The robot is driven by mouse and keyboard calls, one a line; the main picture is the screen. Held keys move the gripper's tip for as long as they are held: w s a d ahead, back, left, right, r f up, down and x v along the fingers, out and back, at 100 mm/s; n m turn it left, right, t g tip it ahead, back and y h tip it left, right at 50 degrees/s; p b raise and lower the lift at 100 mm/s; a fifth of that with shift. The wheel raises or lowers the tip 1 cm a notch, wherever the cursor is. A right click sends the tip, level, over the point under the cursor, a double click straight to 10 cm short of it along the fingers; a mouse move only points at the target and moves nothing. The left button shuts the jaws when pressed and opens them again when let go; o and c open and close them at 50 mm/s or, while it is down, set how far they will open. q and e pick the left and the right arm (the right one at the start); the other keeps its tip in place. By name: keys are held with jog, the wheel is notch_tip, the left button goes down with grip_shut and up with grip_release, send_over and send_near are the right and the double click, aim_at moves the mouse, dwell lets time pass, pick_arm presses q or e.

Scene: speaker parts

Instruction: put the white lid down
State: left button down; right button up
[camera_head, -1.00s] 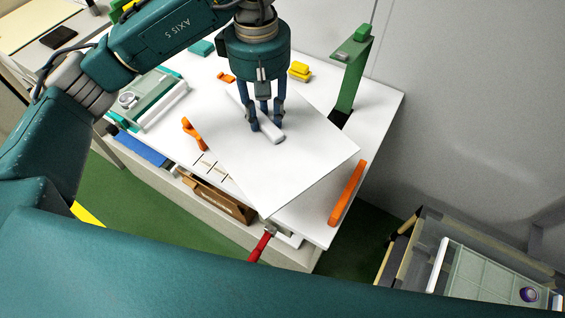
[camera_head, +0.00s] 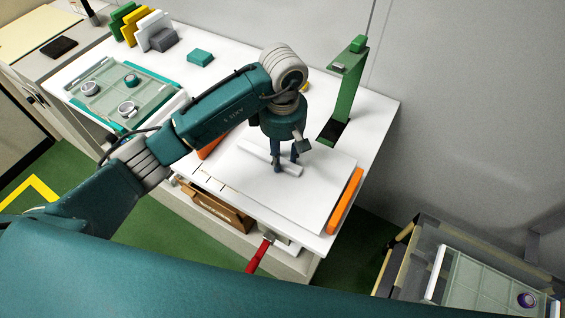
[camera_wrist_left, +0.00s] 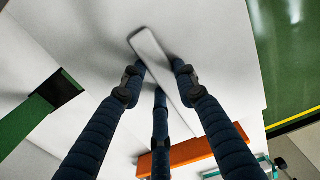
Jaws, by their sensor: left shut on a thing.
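The white lid (camera_head: 302,198) is a flat panel with a white bar handle (camera_head: 257,152) on top. In the head view it lies low and about level over the right part of the white table (camera_head: 376,118); I cannot tell whether it touches the tabletop. My left gripper (camera_head: 286,166) points down and is shut on the handle. The handle also shows between the blue fingers in the left wrist view (camera_wrist_left: 150,45). An orange holder (camera_head: 345,202) stands along the lid's right edge. Another orange holder (camera_head: 211,146) is partly hidden behind my arm. My right gripper is not in view.
A green stand (camera_head: 346,92) rises behind the lid. A red-handled clamp (camera_head: 258,256) is at the front edge. A tray with round parts (camera_head: 125,92), a teal block (camera_head: 200,57) and several coloured plates (camera_head: 130,25) are to the left. A crate (camera_head: 480,270) stands at lower right.

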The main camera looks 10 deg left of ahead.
aim_at(283, 167)
pick_arm(q)
notch_tip(283, 167, down, 4)
jog(key=shift+f+p, duration=0.1)
jog(key=shift+p, duration=0.35)
jog(key=shift+f, duration=0.2)
jog(key=shift+f+b, duration=0.2)
jog(key=shift+b, duration=0.1)
jog(key=c, duration=1.3)
grip_release()
jog(key=shift+c, duration=0.2)
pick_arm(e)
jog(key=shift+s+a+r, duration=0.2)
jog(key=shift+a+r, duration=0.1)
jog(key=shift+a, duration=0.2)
pick_arm(q)
jog(key=shift+r, duration=0.1)
